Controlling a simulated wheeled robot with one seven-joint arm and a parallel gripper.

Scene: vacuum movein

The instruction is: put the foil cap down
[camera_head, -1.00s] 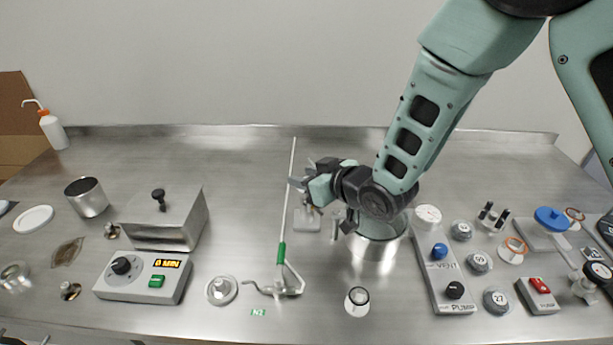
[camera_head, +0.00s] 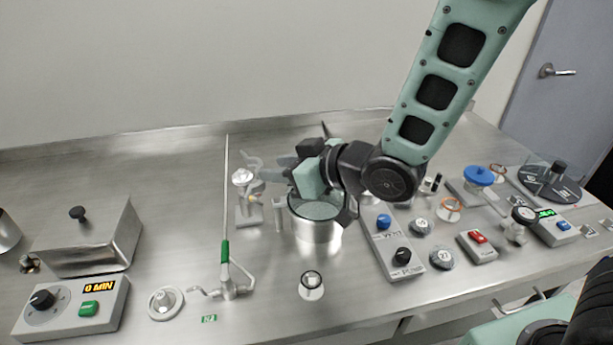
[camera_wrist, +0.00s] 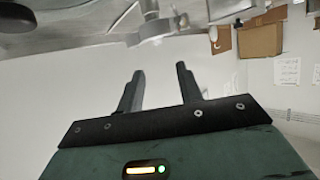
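I cannot make out a foil cap in either current view. My gripper (camera_wrist: 160,70) is open in the wrist view, its two dark fingers apart with only pale wall between them. In the head view my gripper (camera_head: 290,168) is above and behind the round metal vessel (camera_head: 316,229), partly hidden by my wrist. The vessel's open top shows pale grey-green inside, partly covered by my arm. A small glass piece with a dark rim (camera_head: 311,285) stands on the bench in front of the vessel.
The vent and pump panel (camera_head: 392,246) and several round discs are to the right. A lidded metal box (camera_head: 80,240) and timer unit (camera_head: 70,306) are at left.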

